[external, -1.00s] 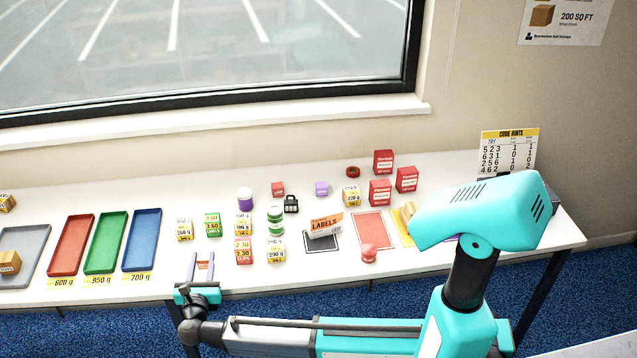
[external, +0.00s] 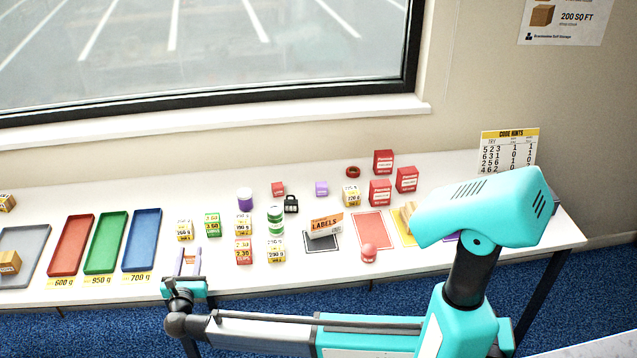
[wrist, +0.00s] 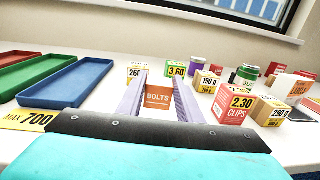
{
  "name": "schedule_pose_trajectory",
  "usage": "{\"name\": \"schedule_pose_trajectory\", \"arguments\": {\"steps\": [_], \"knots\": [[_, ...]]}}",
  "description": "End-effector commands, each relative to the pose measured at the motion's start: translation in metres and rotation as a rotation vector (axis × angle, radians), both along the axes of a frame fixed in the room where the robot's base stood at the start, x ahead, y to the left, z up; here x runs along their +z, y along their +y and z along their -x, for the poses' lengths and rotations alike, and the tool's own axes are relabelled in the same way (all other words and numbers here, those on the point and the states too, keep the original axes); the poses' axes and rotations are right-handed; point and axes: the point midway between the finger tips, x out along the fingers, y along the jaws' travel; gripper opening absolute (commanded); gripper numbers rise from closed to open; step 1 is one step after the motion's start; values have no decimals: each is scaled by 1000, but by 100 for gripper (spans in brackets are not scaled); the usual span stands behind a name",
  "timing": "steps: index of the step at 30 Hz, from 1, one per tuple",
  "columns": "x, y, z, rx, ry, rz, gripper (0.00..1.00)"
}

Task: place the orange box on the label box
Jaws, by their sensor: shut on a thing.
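The orange box (wrist: 158,97), marked BOLTS, is held between the two pale purple fingers of my gripper (wrist: 159,84) in the wrist view. In the external view my gripper (external: 189,261) is over the table's front edge, just right of the blue tray, and the orange box is hardly visible there. The label box (external: 325,226), white and orange with LABELS on it, is at the back edge of a dark mat (external: 322,243), well to the right of my gripper.
Red (external: 72,245), green (external: 106,243) and blue (external: 142,240) trays lie to the left.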

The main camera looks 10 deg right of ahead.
Motion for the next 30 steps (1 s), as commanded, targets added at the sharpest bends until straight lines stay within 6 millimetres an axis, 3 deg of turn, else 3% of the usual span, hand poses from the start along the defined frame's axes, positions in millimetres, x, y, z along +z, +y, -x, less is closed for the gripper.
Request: {"name": "schedule_pose_trajectory", "arguments": {"steps": [6, 15, 29, 30], "knots": [[-2, 15, -10, 0, -1, 1, 6], [-30, 12, -9, 0, -1, 0, 6], [-35, 12, -9, 0, -1, 0, 6], [-35, 12, -9, 0, 0, 0, 36]]}}
